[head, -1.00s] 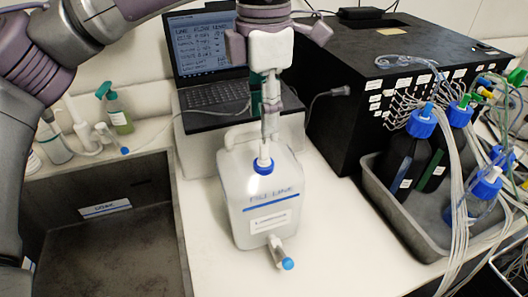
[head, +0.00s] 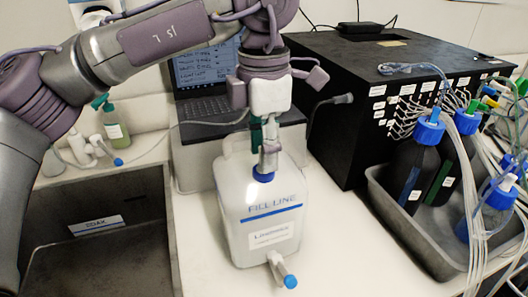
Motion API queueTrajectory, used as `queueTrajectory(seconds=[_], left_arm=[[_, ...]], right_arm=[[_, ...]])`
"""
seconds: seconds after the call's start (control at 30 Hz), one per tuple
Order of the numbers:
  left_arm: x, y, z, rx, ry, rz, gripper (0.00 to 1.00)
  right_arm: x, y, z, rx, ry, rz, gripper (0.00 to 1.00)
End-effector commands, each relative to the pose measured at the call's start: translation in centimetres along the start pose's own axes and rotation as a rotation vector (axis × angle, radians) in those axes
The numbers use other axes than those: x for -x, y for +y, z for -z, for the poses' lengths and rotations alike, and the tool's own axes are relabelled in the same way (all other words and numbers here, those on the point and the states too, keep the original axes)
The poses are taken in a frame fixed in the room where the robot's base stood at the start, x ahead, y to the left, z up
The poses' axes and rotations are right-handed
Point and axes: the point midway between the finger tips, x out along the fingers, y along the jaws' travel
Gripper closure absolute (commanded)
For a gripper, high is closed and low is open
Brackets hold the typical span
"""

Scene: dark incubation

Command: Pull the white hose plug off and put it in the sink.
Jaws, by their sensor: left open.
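A translucent white jug (head: 262,218) with a blue "FILL LINE" mark stands upright on the counter, right of the sink. It has a blue cap (head: 263,176) on top and a blue-ended spigot (head: 282,272) low on its front. My left gripper (head: 268,158) points down right over the cap, its fingers open and overlapping the jug's neck in view. I cannot make out a separate white hose plug there; the fingers hide the spot. The dark sink (head: 100,255), with a white label on its inner wall, is at the left and looks empty. My right gripper is not in view.
A laptop (head: 205,95) stands behind the jug. A black box (head: 350,140) with many tubes is behind at right. A grey tray (head: 400,225) holds dark bottles with blue caps. A green spray bottle (head: 115,127) is behind the sink.

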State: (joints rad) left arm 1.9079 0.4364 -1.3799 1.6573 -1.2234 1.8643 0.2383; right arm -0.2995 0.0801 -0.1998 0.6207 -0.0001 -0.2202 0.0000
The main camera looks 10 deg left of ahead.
Motion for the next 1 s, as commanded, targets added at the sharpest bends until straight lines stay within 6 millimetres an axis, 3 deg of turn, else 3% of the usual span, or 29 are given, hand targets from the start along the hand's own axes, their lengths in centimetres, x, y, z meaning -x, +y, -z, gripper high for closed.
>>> queueTrajectory(seconds=[0.73,1.0], left_arm=[[0.02,-0.03,-0.02,0.000,-0.001,0.000,0.59],[0.01,-0.02,-0.01,0.000,0.000,0.000,1.00]], right_arm=[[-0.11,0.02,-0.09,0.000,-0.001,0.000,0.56],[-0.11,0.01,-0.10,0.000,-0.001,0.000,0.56]])
